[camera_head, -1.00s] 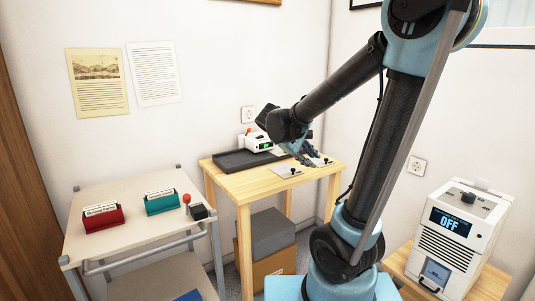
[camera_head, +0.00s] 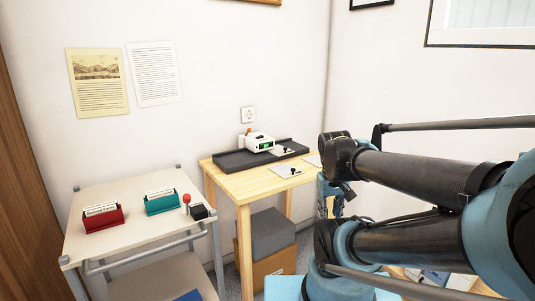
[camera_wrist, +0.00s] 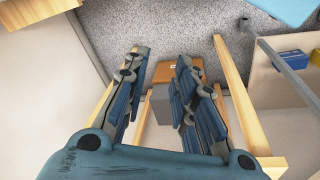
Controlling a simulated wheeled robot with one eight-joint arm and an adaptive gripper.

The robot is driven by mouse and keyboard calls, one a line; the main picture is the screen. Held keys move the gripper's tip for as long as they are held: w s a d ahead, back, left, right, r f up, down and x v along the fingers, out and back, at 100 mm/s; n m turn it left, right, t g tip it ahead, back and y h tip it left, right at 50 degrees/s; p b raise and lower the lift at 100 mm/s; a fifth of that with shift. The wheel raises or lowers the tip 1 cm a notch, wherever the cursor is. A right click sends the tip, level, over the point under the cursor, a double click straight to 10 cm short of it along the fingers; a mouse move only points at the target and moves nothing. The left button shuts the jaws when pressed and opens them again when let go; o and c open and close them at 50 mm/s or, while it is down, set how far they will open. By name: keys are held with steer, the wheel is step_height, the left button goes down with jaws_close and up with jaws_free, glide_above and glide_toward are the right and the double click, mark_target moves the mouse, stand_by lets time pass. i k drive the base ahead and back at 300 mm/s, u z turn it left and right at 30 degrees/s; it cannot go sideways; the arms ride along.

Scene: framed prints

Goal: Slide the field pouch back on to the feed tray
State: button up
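A flat pale piece with a black knob (camera_head: 283,151) lies at the tray's right part. A similar flat piece (camera_head: 286,171) lies on the bare wood in front. A third pale piece (camera_head: 313,160) shows at the table's right, partly hidden by my arm. I cannot tell which is the field pouch. My gripper (camera_head: 335,198) hangs beside the table's right edge, apart from the pieces. In the wrist view its fingers (camera_wrist: 161,58) are open and empty.
A grey box (camera_head: 270,234) on a cardboard box (camera_head: 268,268) stands under the table. My arm covers the right side.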

mark_target(279, 150)
steer(key=z, duration=1)
steer(key=k, duration=1.05)
steer(key=u, duration=0.95)
steer(key=i, duration=1)
steer(key=u, duration=0.05)
